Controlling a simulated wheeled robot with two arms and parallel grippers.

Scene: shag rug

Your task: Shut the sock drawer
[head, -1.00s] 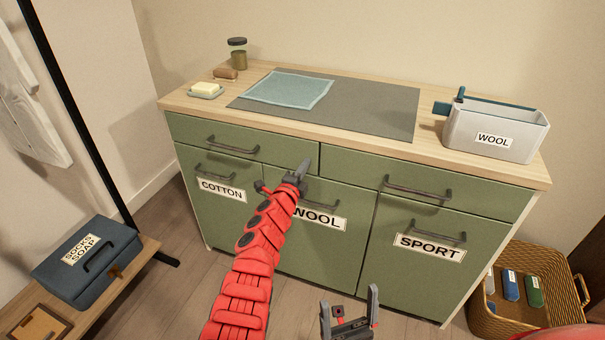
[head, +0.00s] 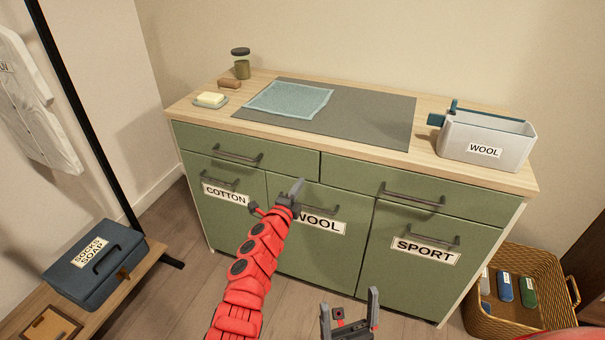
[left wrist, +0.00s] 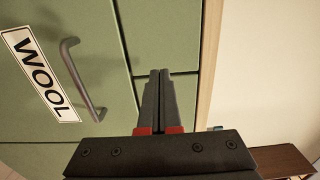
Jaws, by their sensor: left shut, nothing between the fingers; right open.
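A green cabinet (head: 310,248) has two top drawers, a left one (head: 285,166) and a right one (head: 465,208). Both look about flush with the front, though a small gap cannot be ruled out. Neither drawer carries a label that I can read, so I cannot tell which is the sock drawer. My left gripper (head: 298,187) is shut and empty, in front of the cabinet near the seam between the drawers. In the left wrist view its fingertips (left wrist: 160,72) overlap the drawer fronts; contact is unclear. My right gripper (head: 350,312) is open and empty, low in front of the cabinet.
Doors below read COTTON, WOOL and SPORT, with protruding bar handles. The countertop holds a butter dish (head: 210,101), a jar (head: 241,65), a cloth (head: 290,99) and a WOOL bin (head: 487,140). A blue-grey box (head: 95,265) stands left on a bench; a wicker basket (head: 530,300) stands right.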

